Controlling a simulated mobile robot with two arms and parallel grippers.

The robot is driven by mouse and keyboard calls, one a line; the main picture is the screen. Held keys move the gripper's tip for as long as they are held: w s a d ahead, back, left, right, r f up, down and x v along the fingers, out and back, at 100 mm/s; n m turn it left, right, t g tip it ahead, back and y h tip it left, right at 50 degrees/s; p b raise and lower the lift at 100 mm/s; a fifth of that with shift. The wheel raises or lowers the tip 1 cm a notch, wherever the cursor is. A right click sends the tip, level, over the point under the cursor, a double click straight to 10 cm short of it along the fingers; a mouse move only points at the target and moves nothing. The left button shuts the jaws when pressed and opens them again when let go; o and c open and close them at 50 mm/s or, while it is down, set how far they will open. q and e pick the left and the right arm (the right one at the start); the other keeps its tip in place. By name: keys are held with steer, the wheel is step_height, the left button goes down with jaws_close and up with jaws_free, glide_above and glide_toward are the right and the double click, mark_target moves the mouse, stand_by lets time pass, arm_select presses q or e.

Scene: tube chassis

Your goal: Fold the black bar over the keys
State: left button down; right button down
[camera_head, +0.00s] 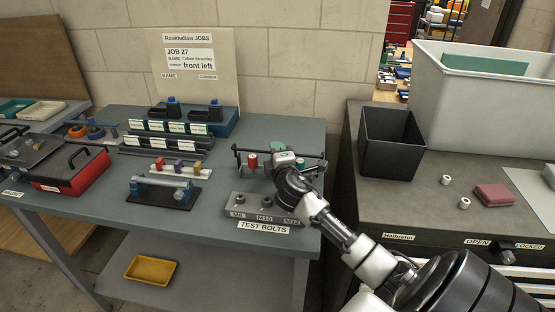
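A thin black bar (242,151) runs crosswise near the right end of the blue-grey table, with upturned ends. A red piece (251,161) stands right by it, and something green shows beside my gripper. I cannot tell whether these coloured pieces are the keys. My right gripper (284,159) is at the middle of the bar, pointing away from me and covering part of it. Its fingers are too small and hidden to show whether they are open or shut, or touching the bar. My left gripper is not in view.
A grey block (241,207) labelled TEST BOLTS sits in front of the bar, partly behind my arm. A rail with small coloured pieces (178,168) and a white bar on a black base (165,194) stand left. A black bin (391,143) stands on the right counter.

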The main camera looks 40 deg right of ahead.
steer(key=shift+r, duration=0.3)
steer(key=c, duration=1.1)
jaws_free()
steer(key=shift+o, duration=0.7)
steer(key=shift+a, duration=0.1)
steer(key=shift+s+f, duration=0.1)
steer(key=shift+s, duration=0.05)
steer(key=shift+f, duration=0.1)
